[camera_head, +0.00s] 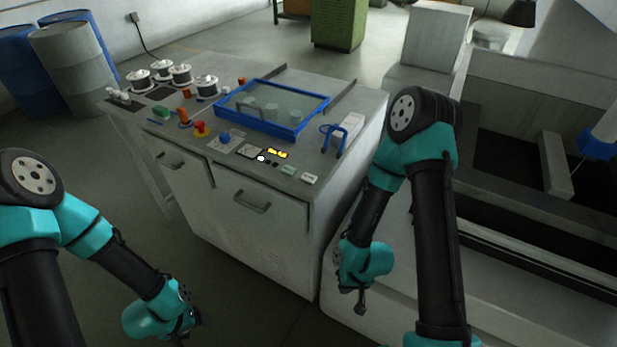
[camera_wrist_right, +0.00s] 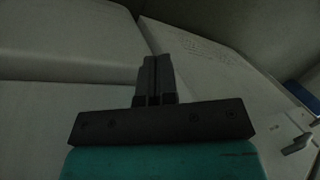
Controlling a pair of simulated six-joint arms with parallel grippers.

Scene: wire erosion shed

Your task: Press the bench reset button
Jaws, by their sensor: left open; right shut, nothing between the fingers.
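The grey bench (camera_head: 250,200) stands in the middle of the head view. Labels are too small to read, so I cannot tell which control is the reset button. My right gripper (camera_head: 361,302) is shut and empty, low beside the bench's right side; its fingers also show together in the right wrist view (camera_wrist_right: 155,65). My left gripper (camera_head: 198,320) is open, low in front of the bench, away from the controls.
A blue-framed glass cover (camera_head: 318,107), wire spools (camera_head: 180,75), and a white block with a blue clamp (camera_head: 334,138) are on the bench top. Drawer handles (camera_head: 252,203) stick out of its front. Drums (camera_head: 72,65) stand at the back left. A large grey machine (camera_head: 520,110) fills the right.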

